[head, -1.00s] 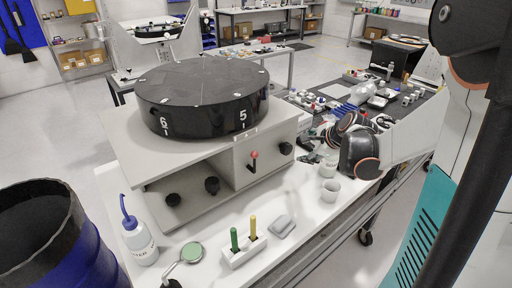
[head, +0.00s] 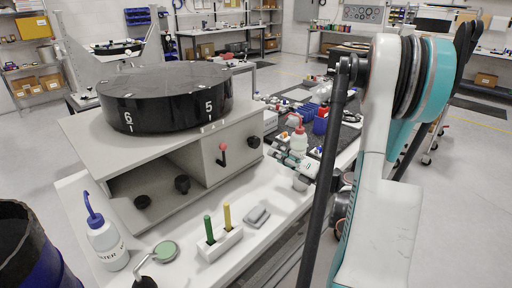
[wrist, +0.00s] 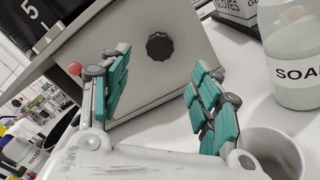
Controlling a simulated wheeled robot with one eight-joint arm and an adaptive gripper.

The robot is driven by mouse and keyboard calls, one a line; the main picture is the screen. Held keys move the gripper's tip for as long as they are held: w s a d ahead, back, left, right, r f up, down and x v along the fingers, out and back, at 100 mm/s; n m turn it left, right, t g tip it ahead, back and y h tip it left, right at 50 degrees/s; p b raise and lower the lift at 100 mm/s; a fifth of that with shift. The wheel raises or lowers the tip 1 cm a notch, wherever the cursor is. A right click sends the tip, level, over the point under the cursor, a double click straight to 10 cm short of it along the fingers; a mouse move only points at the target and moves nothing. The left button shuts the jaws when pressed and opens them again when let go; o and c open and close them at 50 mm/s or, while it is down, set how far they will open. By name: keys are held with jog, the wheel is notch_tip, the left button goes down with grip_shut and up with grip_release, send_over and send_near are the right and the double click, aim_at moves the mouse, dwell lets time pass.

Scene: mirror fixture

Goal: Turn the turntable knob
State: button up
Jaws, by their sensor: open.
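The turntable (head: 165,95) is a black disc with white numbers on a grey box (head: 215,135). Numbers 6 and 5 face the front. A black knob (head: 254,142) sits on the box's right front panel, beside a red-tipped lever (head: 222,150). Two more black knobs, a left one (head: 142,201) and a middle one (head: 182,184), sit lower on the left. In the wrist view, my gripper (wrist: 160,62) is open and empty, its teal-padded fingers apart. The right-panel knob (wrist: 160,46) shows beyond and between the fingertips, apart from them. The red lever ball (wrist: 75,69) is left of the fingers.
A soap bottle (wrist: 298,58) and a white cup (wrist: 270,150) stand close to the right finger. A glove box (wrist: 235,12) is behind. A water bottle (head: 105,232), pen holder (head: 220,243) and grey block (head: 256,215) are on the bench front.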

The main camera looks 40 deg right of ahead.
aim_at(257, 143)
jog(key=w, duration=0.3)
jog(key=w+b, duration=0.1)
jog(key=w, duration=0.3)
jog(key=w+b, duration=0.1)
jog(key=w, duration=0.2)
jog(key=shift+w+a, duration=0.3)
jog(key=shift+a, duration=0.1)
jog(key=shift+c, duration=0.2)
jog(key=c, duration=1)
